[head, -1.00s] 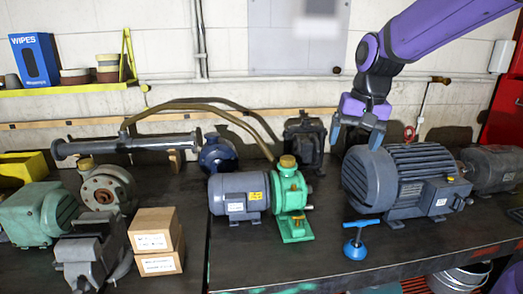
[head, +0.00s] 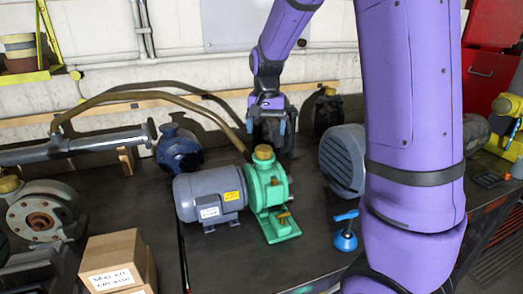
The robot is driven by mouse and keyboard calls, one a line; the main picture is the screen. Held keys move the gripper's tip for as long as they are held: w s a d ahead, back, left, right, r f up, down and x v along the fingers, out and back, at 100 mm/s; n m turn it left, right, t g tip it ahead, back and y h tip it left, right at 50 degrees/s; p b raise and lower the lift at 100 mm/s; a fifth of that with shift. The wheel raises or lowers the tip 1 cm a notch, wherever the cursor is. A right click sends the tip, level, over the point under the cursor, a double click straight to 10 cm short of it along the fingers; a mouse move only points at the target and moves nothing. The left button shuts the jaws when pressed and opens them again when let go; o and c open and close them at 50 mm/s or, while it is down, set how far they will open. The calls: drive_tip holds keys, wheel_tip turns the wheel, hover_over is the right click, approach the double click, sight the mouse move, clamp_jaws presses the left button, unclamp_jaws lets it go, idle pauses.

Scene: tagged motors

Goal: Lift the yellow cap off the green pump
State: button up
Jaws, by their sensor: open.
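The green pump (head: 266,196) stands upright on the dark bench, joined to a grey motor (head: 209,194) on its left. The yellow cap (head: 263,152) sits on top of the pump. My gripper (head: 271,128) is above and behind the pump, a little right of the cap in the picture. Its fingers point down and are apart, with nothing seen held between them. It does not appear to touch the cap. A dark object behind the fingers makes their tips hard to make out.
A blue-handled tool (head: 345,232) stands right of the pump. A brown hose (head: 160,88) arcs behind the pump. Cardboard boxes (head: 118,262) sit at front left. A blue pump (head: 177,148) is behind.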

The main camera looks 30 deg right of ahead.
sight(264, 148)
drive_tip(key=shift+w+a+f, duration=0.1)
drive_tip(key=shift+w+f, duration=0.1)
drive_tip(key=shift+f, duration=1.6)
drive_tip(key=shift+w+a+f, duration=0.1)
drive_tip(key=shift+w+f, duration=0.05)
drive_tip(key=shift+f, duration=1.6)
drive_tip(key=c, duration=1)
